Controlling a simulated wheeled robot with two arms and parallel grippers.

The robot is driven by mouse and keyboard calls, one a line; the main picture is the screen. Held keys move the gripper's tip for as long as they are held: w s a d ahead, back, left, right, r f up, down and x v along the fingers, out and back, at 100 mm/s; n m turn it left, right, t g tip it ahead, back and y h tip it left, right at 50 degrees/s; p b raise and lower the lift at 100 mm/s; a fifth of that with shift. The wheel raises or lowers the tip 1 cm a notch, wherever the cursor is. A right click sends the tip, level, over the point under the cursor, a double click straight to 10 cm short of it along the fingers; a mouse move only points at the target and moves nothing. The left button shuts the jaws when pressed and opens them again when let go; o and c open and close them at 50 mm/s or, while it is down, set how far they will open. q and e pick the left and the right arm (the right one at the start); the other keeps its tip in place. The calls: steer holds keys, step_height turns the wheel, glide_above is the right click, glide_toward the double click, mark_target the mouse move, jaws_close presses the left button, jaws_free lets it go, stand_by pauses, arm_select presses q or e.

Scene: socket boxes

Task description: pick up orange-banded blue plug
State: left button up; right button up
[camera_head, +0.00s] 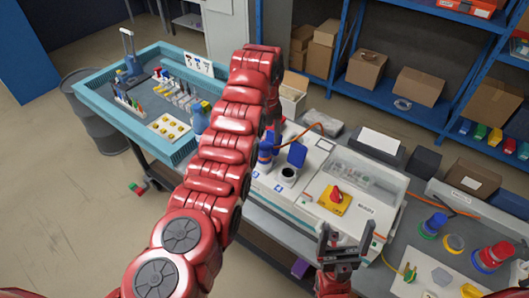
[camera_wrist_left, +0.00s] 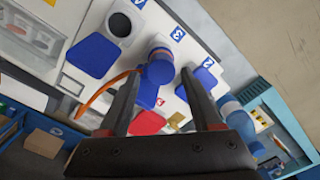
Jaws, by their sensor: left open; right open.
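The blue plug (camera_head: 265,149) stands on the white socket panel (camera_head: 306,205), beside an open blue socket lid (camera_head: 297,154). A reddish-orange band shows faintly on it in the head view. In the left wrist view the blue plug (camera_wrist_left: 160,66) lies between and beyond the fingertips of my open left gripper (camera_wrist_left: 161,75), with no contact clear. An orange cable (camera_wrist_left: 100,92) passes close by it. In the head view my left arm hides most of that gripper. My right gripper (camera_head: 347,234) is open and empty in front of the panel's right part.
A yellow switch box with a red knob (camera_head: 335,198) sits on the panel. Several coloured plugs, one blue and green (camera_head: 435,223) and one red (camera_head: 493,256), stand on the right table. A teal-edged tray (camera_head: 100,103) is at left. Blue shelves with boxes (camera_head: 366,69) stand behind.

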mark_target(264, 145)
arm_select(q)
steer(key=shift+f+p, duration=0.25)
steer(key=shift+p, duration=0.05)
steer(key=f, duration=0.1)
steer(key=f+p, duration=0.2)
steer(key=f, duration=0.1)
steer(key=shift+w+a, duration=0.15)
steer(key=shift+w, duration=0.2)
steer(key=shift+f+p, duration=0.3)
steer(key=shift+f, duration=0.2)
jaws_close()
